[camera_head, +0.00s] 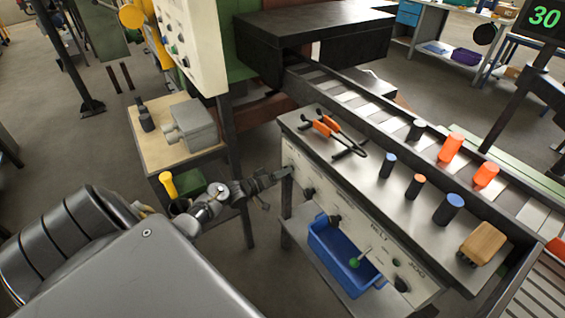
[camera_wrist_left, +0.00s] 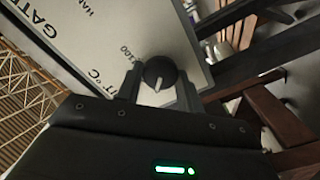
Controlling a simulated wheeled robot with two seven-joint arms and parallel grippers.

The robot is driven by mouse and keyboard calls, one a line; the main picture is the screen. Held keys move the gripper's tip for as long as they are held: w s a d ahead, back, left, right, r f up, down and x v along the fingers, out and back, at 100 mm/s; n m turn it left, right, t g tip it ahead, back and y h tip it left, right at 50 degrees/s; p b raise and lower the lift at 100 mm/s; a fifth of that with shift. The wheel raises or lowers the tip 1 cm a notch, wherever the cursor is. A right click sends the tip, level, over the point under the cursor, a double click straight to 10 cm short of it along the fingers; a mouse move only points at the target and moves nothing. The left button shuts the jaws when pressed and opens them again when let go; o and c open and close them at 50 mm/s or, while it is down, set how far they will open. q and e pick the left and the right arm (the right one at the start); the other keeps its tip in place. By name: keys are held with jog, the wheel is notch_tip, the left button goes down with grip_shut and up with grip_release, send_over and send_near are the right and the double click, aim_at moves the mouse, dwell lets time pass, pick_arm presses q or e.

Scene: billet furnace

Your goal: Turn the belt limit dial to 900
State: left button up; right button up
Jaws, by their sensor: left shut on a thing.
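My left gripper (camera_head: 284,173) reaches the left end of the grey control panel (camera_head: 375,240) on the bench front. In the left wrist view, its two fingers (camera_wrist_left: 158,88) sit on either side of a round black dial (camera_wrist_left: 157,70) with a pale pointer line, and are shut on it. The panel print beside the dial ends in "T°C", with a partly readable number near it; the full label and the setting cannot be read. In the head view the gripper hides this dial. My right gripper is not in view.
A blue bin (camera_head: 318,245) stands below. Tongs (camera_head: 333,131) and several cylinders lie or stand on the bench top. A wooden side table (camera_head: 150,140) is at left.

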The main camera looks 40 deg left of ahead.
pick_arm(q)
jog(key=o, duration=1)
jog(key=v, duration=1.1)
jog(key=shift+b, duration=0.45)
